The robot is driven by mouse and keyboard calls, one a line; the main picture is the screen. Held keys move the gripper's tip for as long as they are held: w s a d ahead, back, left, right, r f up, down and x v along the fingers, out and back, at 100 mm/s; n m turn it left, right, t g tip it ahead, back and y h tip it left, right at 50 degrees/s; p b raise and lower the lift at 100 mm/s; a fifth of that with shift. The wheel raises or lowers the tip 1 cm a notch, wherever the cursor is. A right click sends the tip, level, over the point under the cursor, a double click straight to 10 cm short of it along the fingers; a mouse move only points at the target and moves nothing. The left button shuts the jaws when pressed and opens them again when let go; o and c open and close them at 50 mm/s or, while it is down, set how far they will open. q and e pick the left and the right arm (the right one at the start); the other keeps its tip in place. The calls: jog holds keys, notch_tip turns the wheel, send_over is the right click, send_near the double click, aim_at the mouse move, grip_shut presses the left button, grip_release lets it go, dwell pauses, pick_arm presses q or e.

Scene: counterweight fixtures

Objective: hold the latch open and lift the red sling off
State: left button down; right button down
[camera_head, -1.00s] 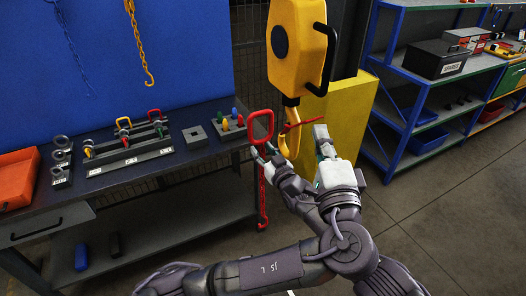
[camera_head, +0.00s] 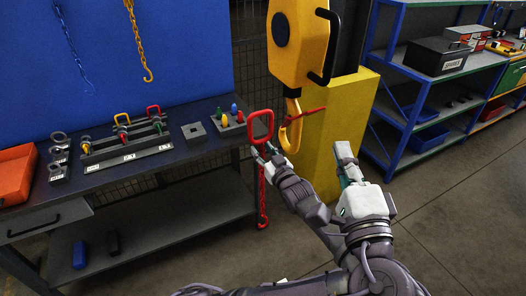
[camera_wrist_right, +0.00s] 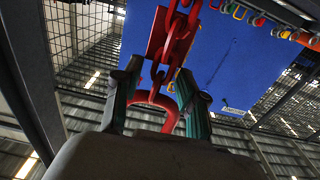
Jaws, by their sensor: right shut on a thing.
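The red sling has a large red link (camera_head: 261,127) at its top and a chain (camera_head: 263,200) hanging down. It appears left of the yellow hook (camera_head: 291,132), clear of it in the head view. My right gripper (camera_head: 267,153) is shut on the sling at the base of the link. The right wrist view shows red metal (camera_wrist_right: 157,100) between its fingers. The red latch (camera_head: 308,112) sticks out to the right of the hook. My left gripper (camera_head: 344,165) is right of and below the latch, apart from it; its finger gap is not clear.
The yellow hook block (camera_head: 298,45) hangs before a yellow post (camera_head: 345,110). The dark workbench (camera_head: 110,170) with racks of small fittings stands at left, close to the sling. Blue shelving (camera_head: 430,85) stands at right.

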jog(key=shift+a+r, duration=0.1)
jog(key=shift+r, duration=0.15)
jog(key=shift+w+a+r+p, duration=0.1)
jog(key=shift+r+p, duration=0.25)
jog(key=shift+r, duration=0.25)
jog(key=shift+w+a+r+p, duration=0.1)
jog(key=shift+r+p, duration=0.25)
jog(key=shift+r, duration=0.25)
jog(key=shift+f, duration=0.1)
